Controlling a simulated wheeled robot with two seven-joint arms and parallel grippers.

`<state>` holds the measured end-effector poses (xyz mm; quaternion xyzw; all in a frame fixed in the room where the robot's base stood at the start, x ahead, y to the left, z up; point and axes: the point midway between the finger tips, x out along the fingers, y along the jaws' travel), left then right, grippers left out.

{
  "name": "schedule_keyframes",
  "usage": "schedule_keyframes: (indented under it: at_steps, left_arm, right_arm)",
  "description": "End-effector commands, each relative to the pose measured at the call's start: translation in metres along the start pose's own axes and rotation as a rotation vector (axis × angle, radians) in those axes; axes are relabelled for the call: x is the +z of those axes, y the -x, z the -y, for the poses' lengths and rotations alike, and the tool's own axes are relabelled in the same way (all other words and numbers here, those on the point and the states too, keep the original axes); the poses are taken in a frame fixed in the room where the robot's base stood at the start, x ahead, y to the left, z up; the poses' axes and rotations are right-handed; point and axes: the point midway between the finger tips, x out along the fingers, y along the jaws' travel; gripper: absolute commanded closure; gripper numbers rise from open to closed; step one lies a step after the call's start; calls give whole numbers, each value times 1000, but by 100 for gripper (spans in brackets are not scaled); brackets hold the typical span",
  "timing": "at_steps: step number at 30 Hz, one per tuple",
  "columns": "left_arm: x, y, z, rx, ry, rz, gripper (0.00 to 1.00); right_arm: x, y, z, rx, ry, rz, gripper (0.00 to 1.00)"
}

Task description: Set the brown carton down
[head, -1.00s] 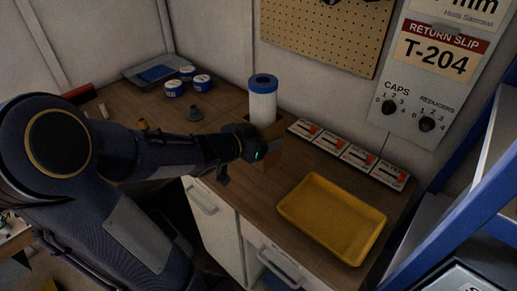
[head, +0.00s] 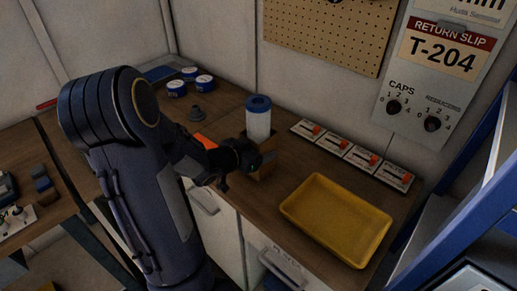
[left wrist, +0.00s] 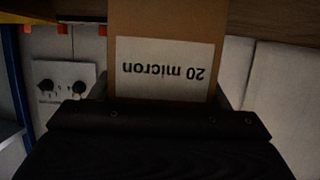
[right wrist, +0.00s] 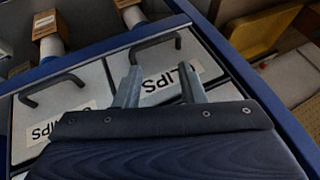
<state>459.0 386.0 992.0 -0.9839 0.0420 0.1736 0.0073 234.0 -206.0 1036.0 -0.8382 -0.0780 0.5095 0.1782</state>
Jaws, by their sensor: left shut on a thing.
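The brown carton (head: 266,170) is in the grip of my left gripper (head: 262,159), over the wooden counter's front part. A white filter cartridge with a blue cap (head: 258,118) rises out of or just behind it; I cannot tell which. In the left wrist view the carton (left wrist: 165,22) stands between the fingers, with an upside-down "20 micron" label facing the camera. Its underside is hidden, so I cannot tell whether it touches the counter. My right gripper (right wrist: 160,82) is open and empty, above grey drawers with handles; it is outside the head view.
A yellow tray (head: 335,222) lies on the counter at right. Several white cards with orange parts (head: 347,152) line the back edge. Blue shelving (head: 463,140) bounds the right side.

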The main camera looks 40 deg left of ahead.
Motion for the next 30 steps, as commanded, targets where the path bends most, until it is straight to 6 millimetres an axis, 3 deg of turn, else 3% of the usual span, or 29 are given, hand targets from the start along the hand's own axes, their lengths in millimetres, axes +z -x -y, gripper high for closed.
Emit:
schedule_keyframes:
  at_steps: [2,3,8,20,30]
  left_arm:
    - [3,-2,0,0,0,-2,52]
    - [4,-2,0,0,0,0,29]
    - [3,-1,0,0,0,0,9]
    - [-2,5,0,-2,-1,0,9]
    - [-3,75,2,-6,-1,-2,9]
  right_arm:
    - [2,-3,-2,0,0,0,64]
    - [2,-3,-2,0,0,0,64]
    - [1,-2,-1,0,0,0,64]
    - [-1,1,0,0,0,0,64]
    - [-4,7,3,0,0,0,64]
